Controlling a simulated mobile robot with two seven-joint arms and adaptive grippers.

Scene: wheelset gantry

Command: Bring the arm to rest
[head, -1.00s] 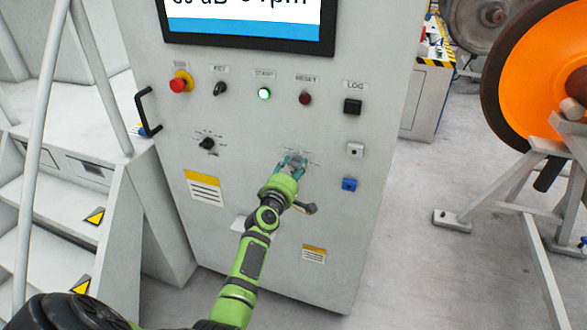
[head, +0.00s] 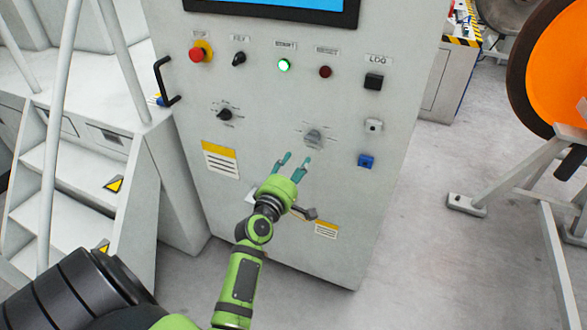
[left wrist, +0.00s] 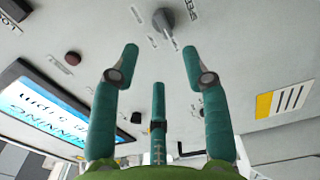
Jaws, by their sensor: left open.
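My left arm is green, and its left gripper (head: 291,166) is open and empty in front of the lower part of the grey control cabinet (head: 270,110). Its teal fingers are spread apart, and they also show in the left wrist view (left wrist: 160,62). A grey rotary knob (head: 313,137) sits on the cabinet just above and to the right of the fingertips. In the left wrist view the knob (left wrist: 163,19) lies beyond the fingers and apart from them. My right gripper is not in view.
The cabinet carries a red stop button (head: 200,52), a lit green button (head: 284,65), a black handle (head: 166,82) and a blue switch (head: 366,161). Steps (head: 75,180) with a rail stand at left. An orange wheel (head: 555,70) on a stand is at right. Floor between is clear.

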